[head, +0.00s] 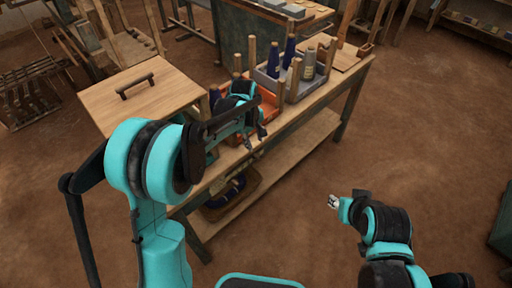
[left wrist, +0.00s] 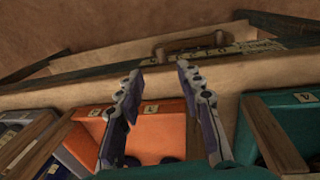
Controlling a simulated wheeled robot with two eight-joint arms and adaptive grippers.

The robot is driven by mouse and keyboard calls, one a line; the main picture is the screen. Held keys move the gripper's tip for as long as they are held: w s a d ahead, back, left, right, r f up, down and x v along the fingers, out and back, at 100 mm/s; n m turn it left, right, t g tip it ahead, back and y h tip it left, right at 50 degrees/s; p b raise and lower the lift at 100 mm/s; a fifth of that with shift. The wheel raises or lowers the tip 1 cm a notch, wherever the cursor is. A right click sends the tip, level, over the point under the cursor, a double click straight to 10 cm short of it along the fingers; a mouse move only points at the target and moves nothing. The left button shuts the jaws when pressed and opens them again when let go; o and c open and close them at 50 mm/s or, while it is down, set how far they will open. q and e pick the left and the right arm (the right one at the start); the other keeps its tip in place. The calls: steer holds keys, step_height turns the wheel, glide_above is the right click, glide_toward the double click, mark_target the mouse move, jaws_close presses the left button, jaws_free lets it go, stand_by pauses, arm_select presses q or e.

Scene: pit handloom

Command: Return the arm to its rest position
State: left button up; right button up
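My left arm reaches from the left over the workbench (head: 310,112) in the head view. Its gripper (head: 257,138) hangs by the bench's front edge, beside an orange bin (head: 268,112). In the left wrist view the two fingers of the left gripper (left wrist: 160,72) stand apart with nothing between them. The orange bin (left wrist: 160,130) shows behind and between them. My right arm is at the lower right of the head view, over bare floor. The right gripper (head: 334,202) is small and end-on there, so its opening is unclear.
A grey crate (head: 292,88) with dark blue cones (head: 273,58) stands on the bench behind the orange bin. A wooden box lid with a handle (head: 140,90) is at the left. A basket (head: 232,195) sits on the lower shelf. The floor (head: 425,130) at right is clear.

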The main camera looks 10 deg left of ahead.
arm_select(q)
steer(key=shift+r, duration=0.4)
steer(key=s+a+r+m+t, duration=0.3)
steer(key=s+a+r+m, duration=0.2)
steer(key=s+r, duration=0.65)
steer(key=s+a+f+m+t, duration=0.1)
steer(key=s+m, duration=0.1)
steer(key=s, duration=0.4)
steer(key=s+a+f+m+t+y, duration=0.1)
steer(key=s+a+f+m, duration=0.1)
steer(key=s, duration=0.5)
steer(key=shift+s+f+m+t, duration=0.15)
steer(key=shift+s+m+t, duration=0.2)
steer(key=shift+m, duration=0.35)
steer(key=shift+a, duration=0.1)
stand_by(1.2)
